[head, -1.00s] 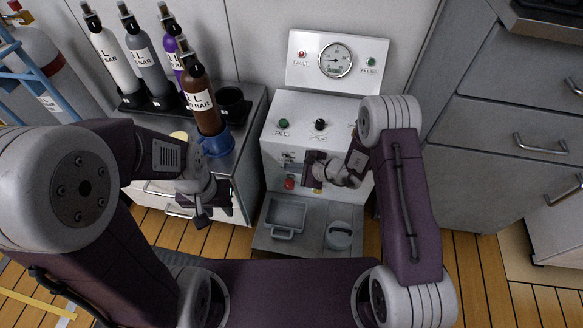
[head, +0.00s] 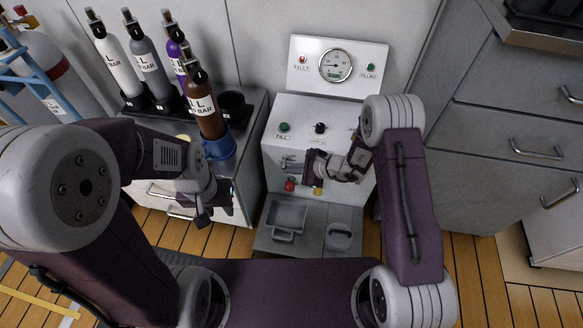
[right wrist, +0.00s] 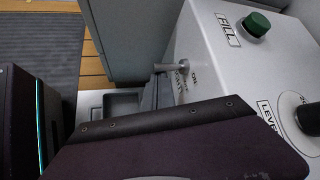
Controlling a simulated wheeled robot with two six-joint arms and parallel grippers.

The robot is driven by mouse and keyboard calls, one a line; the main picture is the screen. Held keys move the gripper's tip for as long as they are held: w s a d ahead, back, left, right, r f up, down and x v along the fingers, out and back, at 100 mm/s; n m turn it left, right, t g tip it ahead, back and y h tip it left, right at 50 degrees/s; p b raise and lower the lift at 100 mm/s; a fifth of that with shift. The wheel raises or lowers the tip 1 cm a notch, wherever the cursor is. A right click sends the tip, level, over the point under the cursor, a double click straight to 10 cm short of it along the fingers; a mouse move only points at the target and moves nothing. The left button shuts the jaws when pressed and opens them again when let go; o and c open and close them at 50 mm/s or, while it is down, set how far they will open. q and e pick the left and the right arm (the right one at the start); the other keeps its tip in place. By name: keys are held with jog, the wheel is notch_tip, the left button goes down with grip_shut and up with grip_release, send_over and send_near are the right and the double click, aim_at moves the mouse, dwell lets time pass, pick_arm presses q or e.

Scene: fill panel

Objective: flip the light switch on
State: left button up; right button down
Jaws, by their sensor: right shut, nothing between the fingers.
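The switch is a small metal toggle lever (right wrist: 172,67) on the front of the white panel, beside printed ON lettering in the right wrist view. In the head view the metal fitting around it (head: 290,162) shows small, left of my right gripper (head: 308,168). My right gripper is shut and empty; its fingertips (right wrist: 155,92) are close beside the lever. I cannot tell whether they touch it, or which way the lever is thrown. My left gripper (head: 217,205) hangs left of the panel, far from the switch; its jaw opening is unclear.
The panel carries a green FILL button (head: 284,127), a black knob (head: 320,128) and a red knob (head: 290,184). A gauge board (head: 336,65) stands behind. A brown bottle (head: 206,105) stands in a blue holder at left. Grey drawers (head: 500,140) stand at right.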

jog(key=shift+r, duration=0.25)
jog(key=shift+w+r+p, duration=0.1)
jog(key=shift+r+p, duration=0.5)
jog(key=shift+r, duration=0.2)
